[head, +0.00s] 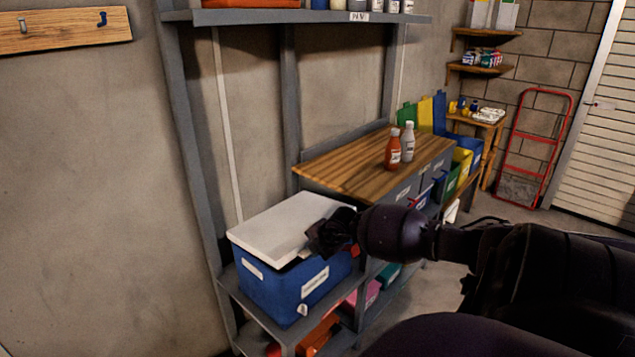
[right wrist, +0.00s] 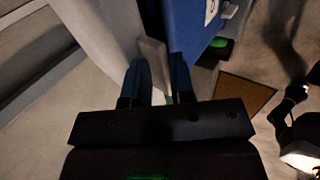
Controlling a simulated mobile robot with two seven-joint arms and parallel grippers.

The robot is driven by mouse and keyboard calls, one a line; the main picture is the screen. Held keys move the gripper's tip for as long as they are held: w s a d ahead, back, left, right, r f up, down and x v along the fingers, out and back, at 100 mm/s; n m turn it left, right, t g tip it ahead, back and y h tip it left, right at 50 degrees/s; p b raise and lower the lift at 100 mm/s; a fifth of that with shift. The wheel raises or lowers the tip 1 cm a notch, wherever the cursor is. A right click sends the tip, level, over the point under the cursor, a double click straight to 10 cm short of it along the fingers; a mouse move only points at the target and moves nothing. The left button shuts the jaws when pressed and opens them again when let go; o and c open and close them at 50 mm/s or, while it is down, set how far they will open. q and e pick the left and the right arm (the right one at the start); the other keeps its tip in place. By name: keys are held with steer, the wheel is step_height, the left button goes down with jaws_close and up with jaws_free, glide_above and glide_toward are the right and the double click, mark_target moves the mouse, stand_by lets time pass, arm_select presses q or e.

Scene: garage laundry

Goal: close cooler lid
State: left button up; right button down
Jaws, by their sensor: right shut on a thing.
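The cooler has a blue body (head: 290,290) and a white lid (head: 285,225), and it sits on a grey shelf. The lid lies nearly flat over the body, with a dark gap visible under its front right edge. My right gripper (head: 325,235) is at the lid's right edge. In the right wrist view my right gripper (right wrist: 156,75) is shut on a pale tab (right wrist: 152,52) of the lid, with the white lid (right wrist: 105,35) and the blue body (right wrist: 195,25) alongside. My left gripper is not in view.
A grey upright (head: 190,150) of the shelf rack stands behind and left of the cooler. A wooden counter (head: 350,172) with a red bottle (head: 392,150) and a white bottle (head: 408,143) is behind it. Bins hold the lower shelf. Floor is free at right.

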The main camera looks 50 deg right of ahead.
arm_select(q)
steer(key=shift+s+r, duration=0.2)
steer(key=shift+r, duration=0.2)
arm_select(e)
steer(key=shift+f, duration=0.75)
steer(key=shift+w, duration=0.1)
steer(key=c, duration=1.2)
jaws_free()
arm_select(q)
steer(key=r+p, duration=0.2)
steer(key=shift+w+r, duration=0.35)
arm_select(e)
steer(key=v, duration=1)
steer(key=shift+s, duration=0.5)
